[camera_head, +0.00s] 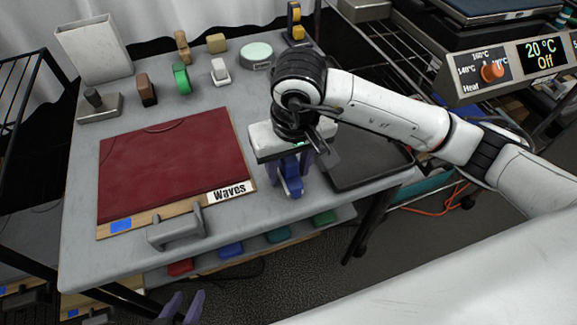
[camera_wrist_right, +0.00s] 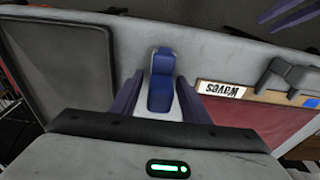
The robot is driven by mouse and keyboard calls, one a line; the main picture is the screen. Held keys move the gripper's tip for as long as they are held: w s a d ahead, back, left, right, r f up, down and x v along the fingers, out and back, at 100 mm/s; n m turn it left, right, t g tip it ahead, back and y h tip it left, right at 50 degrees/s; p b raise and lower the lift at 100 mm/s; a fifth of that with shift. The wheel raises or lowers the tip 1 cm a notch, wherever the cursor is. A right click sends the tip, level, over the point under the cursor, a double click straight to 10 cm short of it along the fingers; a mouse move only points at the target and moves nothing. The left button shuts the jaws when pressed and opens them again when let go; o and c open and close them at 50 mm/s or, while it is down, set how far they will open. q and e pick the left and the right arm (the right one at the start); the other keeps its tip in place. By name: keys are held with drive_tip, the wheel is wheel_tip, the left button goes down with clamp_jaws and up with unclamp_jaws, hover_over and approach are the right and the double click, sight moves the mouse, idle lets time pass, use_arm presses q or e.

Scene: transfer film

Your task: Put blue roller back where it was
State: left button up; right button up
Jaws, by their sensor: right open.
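The blue roller (camera_head: 291,178) stands on the grey table between the red "Waves" board and the dark tray. It also shows in the right wrist view (camera_wrist_right: 161,85), between the two purple fingers. My right gripper (camera_head: 293,170) is over the roller with its fingers on either side. In the right wrist view the right gripper (camera_wrist_right: 158,100) is open, with a gap at each side of the roller. My left gripper (camera_head: 182,308) shows only as purple fingertips at the bottom edge, away from the table top, with a gap between them.
The red board (camera_head: 165,165) lies left of the roller, with a grey handled tool (camera_head: 176,229) at its front edge. A dark tray (camera_head: 365,160) lies to the right. Several blocks and rollers, including a green one (camera_head: 182,79), stand at the back. Coloured pieces sit on a lower shelf.

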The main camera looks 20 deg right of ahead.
drive_tip(key=shift+r+p, duration=0.3)
drive_tip(key=shift+p, duration=0.05)
drive_tip(key=r, duration=0.4)
drive_tip(key=s+r, duration=0.1)
drive_tip(key=r, duration=0.6)
drive_tip(key=shift+s+r, duration=0.3)
drive_tip(key=shift+s, duration=0.1)
